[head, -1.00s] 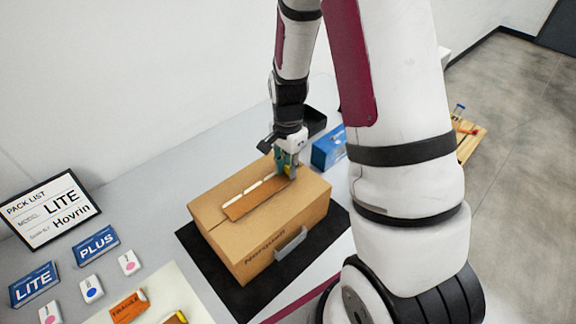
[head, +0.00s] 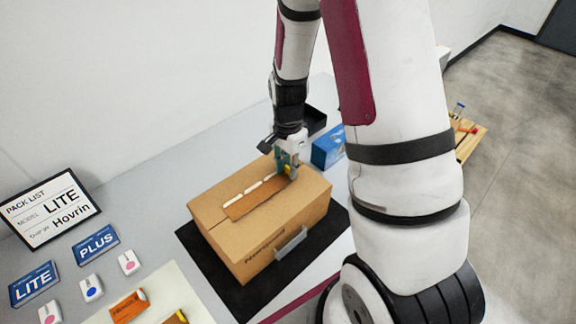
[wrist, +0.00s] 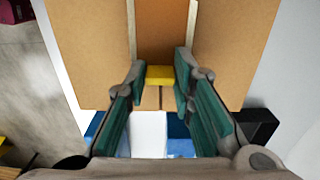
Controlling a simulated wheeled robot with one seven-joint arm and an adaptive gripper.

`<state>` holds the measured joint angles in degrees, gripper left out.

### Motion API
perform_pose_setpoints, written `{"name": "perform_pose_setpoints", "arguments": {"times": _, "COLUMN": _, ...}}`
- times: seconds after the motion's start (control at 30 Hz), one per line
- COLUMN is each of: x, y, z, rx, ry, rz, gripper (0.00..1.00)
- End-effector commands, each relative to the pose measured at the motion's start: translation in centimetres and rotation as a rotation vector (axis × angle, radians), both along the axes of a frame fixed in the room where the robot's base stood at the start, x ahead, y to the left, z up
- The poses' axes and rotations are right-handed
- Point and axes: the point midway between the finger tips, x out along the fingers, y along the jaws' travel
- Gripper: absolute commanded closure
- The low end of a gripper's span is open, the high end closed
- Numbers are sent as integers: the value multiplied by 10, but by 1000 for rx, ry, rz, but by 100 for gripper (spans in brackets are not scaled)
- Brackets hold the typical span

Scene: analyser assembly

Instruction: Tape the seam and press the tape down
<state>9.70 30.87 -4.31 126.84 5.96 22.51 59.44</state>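A closed cardboard box (head: 225,215) stands on a black mat. A darker brown strip of tape (head: 243,206) lies along the middle of its top, with pale segments along one edge. In the wrist view the tape (wrist: 165,28) runs between two pale lines, and a thin seam (wrist: 160,98) shows past its end. My gripper (head: 287,172) is low over the far right end of the box top. Its teal fingers (wrist: 160,75) stand either side of a small yellow block (wrist: 160,74) at the tape's end and appear closed on it. Contact under the block is hidden.
A grey handle-like piece (head: 290,243) sticks out of the box front. A blue box (head: 328,147) and a black tray (head: 315,120) stand behind. Blue LITE (head: 34,284) and PLUS (head: 96,244) boxes, small white items and a pack list sign (head: 48,210) are at left.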

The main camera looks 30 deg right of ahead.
Motion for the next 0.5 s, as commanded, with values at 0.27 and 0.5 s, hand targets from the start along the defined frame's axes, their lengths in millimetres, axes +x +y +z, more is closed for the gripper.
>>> {"name": "perform_pose_setpoints", "arguments": {"times": 0.27, "x": 0, "y": 0, "z": 0, "rx": 0, "ry": 0, "rz": 0, "gripper": 56}}
{"name": "perform_pose_setpoints", "arguments": {"times": 0.5, "x": 0, "y": 0, "z": 8, "rx": -1, "ry": -2, "rz": 0, "gripper": 56}}
